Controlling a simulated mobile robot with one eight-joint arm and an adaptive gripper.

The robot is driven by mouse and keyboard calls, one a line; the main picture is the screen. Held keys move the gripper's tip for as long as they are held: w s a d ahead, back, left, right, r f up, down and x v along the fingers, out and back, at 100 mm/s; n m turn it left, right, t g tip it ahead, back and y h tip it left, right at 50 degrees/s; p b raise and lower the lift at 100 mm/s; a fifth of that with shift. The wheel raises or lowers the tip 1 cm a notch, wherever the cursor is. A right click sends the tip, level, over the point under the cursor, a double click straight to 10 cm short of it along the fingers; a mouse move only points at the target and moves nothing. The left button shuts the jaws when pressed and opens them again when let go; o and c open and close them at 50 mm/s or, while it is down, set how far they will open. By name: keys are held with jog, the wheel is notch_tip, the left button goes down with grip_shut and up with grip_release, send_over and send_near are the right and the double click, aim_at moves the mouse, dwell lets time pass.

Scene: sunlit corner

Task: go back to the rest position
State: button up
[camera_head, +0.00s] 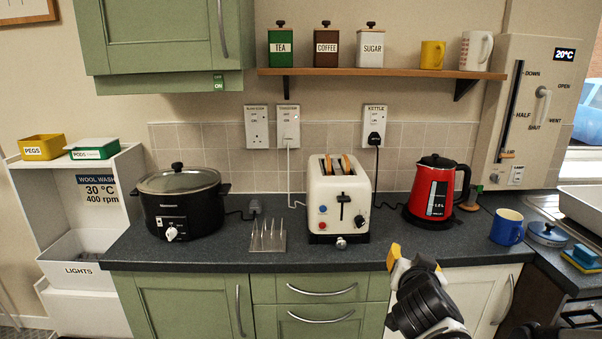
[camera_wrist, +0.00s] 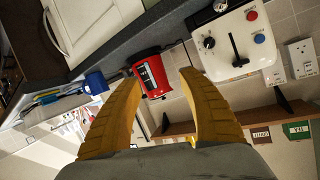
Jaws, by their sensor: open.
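My gripper (camera_head: 409,258) shows in the head view in front of the worktop, low and right of the middle, with its yellow fingers raised near the counter's front edge. In the wrist view my gripper (camera_wrist: 160,95) has its two yellow fingers wide apart with nothing between them. Beyond the fingers in that view are the red kettle (camera_wrist: 150,74) and the white toaster (camera_wrist: 235,44). The gripper touches nothing that I can see. My arm hides part of the white cupboard door below the worktop.
On the dark worktop (camera_head: 275,259) stand a slow cooker (camera_head: 182,212), a toast rack (camera_head: 267,240), the toaster (camera_head: 338,205) with bread in its slots, the red kettle (camera_head: 436,190) and a blue mug (camera_head: 507,227). A shelf (camera_head: 380,72) with canisters and mugs hangs above.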

jog(key=s+a+f+n+g+y, duration=0.1)
jog(key=s+a+f+n+g, duration=0.1)
jog(key=s, duration=0.5)
jog(key=s+a+f+n+g+y, duration=0.1)
jog(key=s+a+n+g+y, duration=0.1)
jog(key=s, duration=0.5)
jog(key=s+a+f+n+g+y, duration=0.1)
jog(key=s+a+f+n+g, duration=0.1)
jog(key=s, duration=0.5)
jog(key=shift+a+f+g, duration=0.25)
jog(key=shift+f+g, duration=0.05)
jog(key=shift+f, duration=0.05)
